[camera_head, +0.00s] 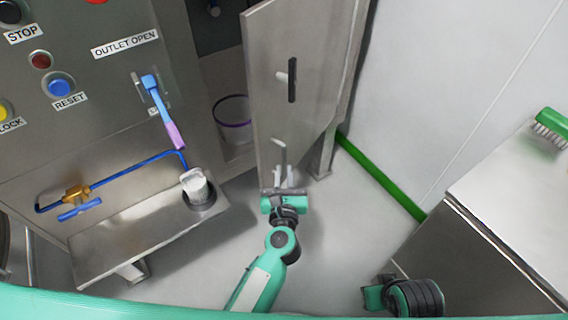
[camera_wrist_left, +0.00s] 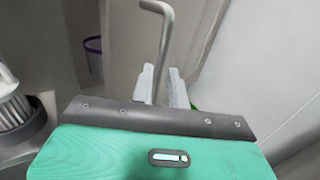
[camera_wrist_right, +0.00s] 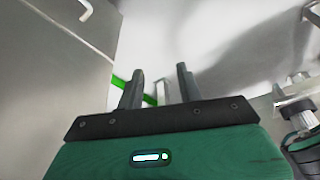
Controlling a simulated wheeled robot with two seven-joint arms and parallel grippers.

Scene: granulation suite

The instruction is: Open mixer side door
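The mixer side door (camera_head: 270,95) is a grey steel panel. It stands ajar, swung out from the cabinet, with the opening at its left. Its handle (camera_head: 283,152) is a thin bent metal bar low on the panel; it also shows in the left wrist view (camera_wrist_left: 165,35). My left gripper (camera_head: 283,178) is at the handle's lower part, its pale fingers (camera_wrist_left: 164,85) close on either side of the bar. My right gripper (camera_wrist_right: 160,85) is open and empty, low at the right, away from the door.
A tub with a purple rim (camera_head: 233,122) stands inside the opening. The control panel, blue lever (camera_head: 155,95) and steel shelf (camera_head: 140,240) with a white brush are left. A steel cabinet (camera_head: 500,215) with a green brush (camera_head: 552,125) is right. Floor between is clear.

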